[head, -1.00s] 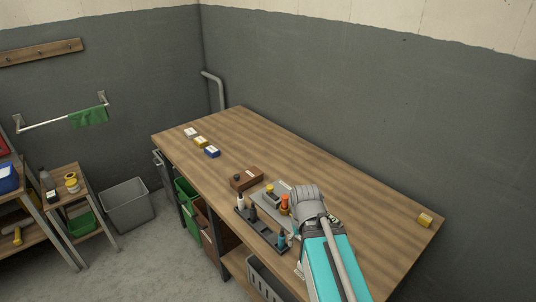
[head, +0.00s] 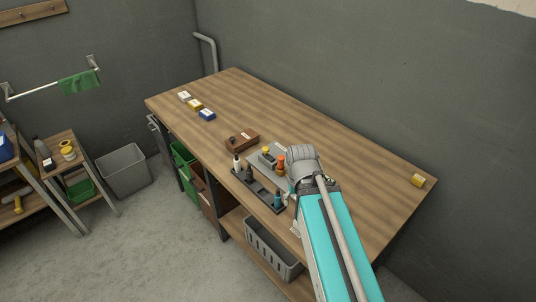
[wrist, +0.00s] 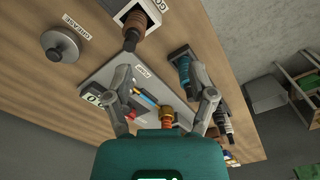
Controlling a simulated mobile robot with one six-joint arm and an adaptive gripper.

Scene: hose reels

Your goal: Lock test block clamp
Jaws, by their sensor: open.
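A grey plate (head: 268,172) lies on the workbench, with an orange-topped upright part (head: 281,162) and a yellow-topped part (head: 265,150) on it. In the wrist view the labelled plate (wrist: 122,72) lies below my gripper (wrist: 160,80). My gripper is open, its fingers spread over the plate's parts. An orange-and-gold ribbed part (wrist: 167,120) shows between the fingers, near the palm, with blue and yellow pieces (wrist: 147,101) beside it. I cannot tell which part is the clamp or whether it is locked. In the head view my arm hides the fingers and the plate's right side.
A dark rack (head: 258,190) with bottles stands along the bench's front edge. A brown box (head: 240,142) is left of the plate. Three small boxes (head: 196,105) stand at the far left and a yellow block (head: 418,180) at the right. The bench's back is clear.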

